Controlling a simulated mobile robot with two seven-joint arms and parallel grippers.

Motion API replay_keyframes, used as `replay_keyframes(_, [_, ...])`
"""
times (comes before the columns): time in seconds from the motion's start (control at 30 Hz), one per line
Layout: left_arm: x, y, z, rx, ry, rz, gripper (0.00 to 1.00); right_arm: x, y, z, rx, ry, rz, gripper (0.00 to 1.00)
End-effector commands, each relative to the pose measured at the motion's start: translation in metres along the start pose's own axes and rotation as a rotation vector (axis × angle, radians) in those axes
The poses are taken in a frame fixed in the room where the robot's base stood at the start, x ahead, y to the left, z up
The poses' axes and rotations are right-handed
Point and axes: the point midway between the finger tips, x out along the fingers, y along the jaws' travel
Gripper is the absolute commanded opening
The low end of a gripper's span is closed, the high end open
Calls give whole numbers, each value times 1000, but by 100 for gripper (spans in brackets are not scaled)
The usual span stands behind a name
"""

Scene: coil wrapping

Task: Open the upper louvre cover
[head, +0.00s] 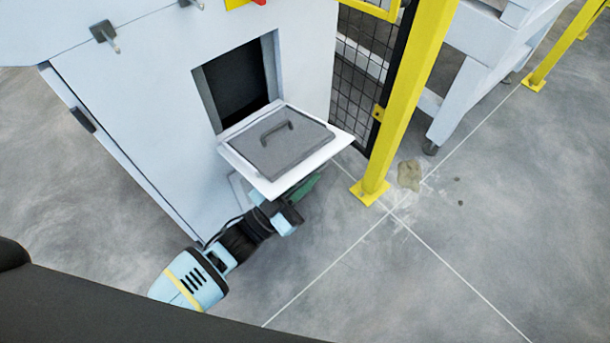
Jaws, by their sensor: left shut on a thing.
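The upper louvre cover (332,145) is a white plate hinged down from the cabinet front, jutting out nearly level below a dark square opening (236,82). A grey panel (283,158) with a dark bar handle (277,131) lies on its upper face. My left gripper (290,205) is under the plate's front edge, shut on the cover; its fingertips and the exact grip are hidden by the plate. My right gripper is not in view.
The white cabinet (130,90) stands at the left. A yellow post (408,105) and black mesh fence (358,75) stand close to the right of the cover. A white wheeled frame (462,95) is farther right. The grey floor (410,270) in front is clear apart from a stain.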

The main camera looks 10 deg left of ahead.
Motion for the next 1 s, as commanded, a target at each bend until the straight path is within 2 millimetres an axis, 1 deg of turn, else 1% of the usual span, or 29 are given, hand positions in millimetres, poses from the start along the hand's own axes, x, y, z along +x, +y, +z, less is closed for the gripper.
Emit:
replay_keyframes(0.03, [-1,-2,1,5,-2,-2,0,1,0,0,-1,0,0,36])
replay_keyframes(0.47, [-1,-3,1,9,-1,-1,0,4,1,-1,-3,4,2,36])
replay_keyframes(0.5, [-1,-3,1,8,-1,-1,13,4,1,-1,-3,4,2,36])
replay_keyframes(0.63, [0,-2,1,8,0,0,30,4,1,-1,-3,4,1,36])
replay_keyframes(0.87, [-1,-1,0,7,1,0,30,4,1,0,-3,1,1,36])
replay_keyframes(1.0, [-10,-1,1,7,-1,1,30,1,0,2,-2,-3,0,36])
